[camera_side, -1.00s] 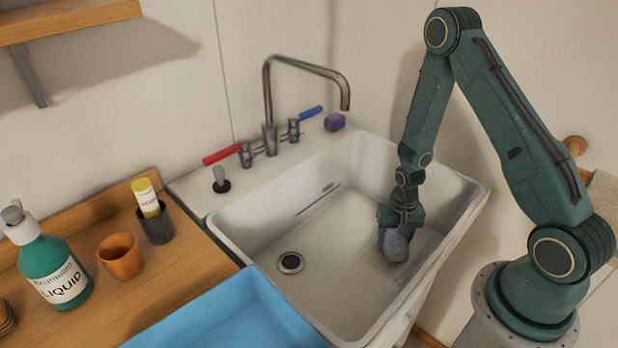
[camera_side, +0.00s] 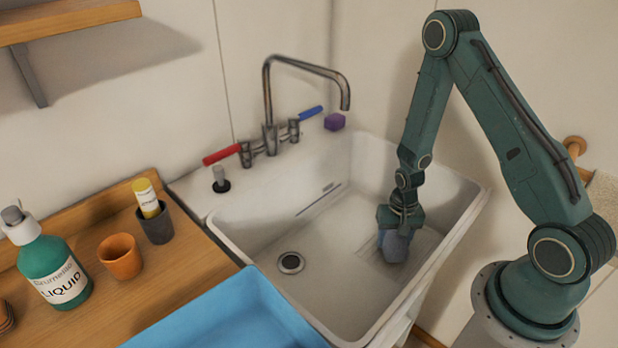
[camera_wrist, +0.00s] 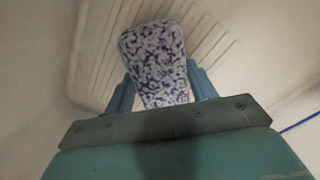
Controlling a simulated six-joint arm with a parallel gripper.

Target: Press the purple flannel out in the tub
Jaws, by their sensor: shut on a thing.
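My gripper (camera_side: 396,232) is low inside the white tub (camera_side: 233,222), at its right side over the ribbed part of the floor. Its blue fingers are shut on the flannel (camera_side: 396,248), which looks grey-blue in the side view. In the wrist view the flannel (camera_wrist: 158,62) is a rounded, compact bundle speckled purple and white, held between the two fingers (camera_wrist: 160,92). I cannot tell whether the flannel touches the tub floor.
A tap (camera_side: 268,95) with red and blue levers stands at the tub's back edge, near a small purple block (camera_side: 334,122). A blue tray (camera_side: 225,315) lies in front. A green bottle (camera_side: 52,265) and an orange cup (camera_side: 120,257) stand left. The tub's middle is clear.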

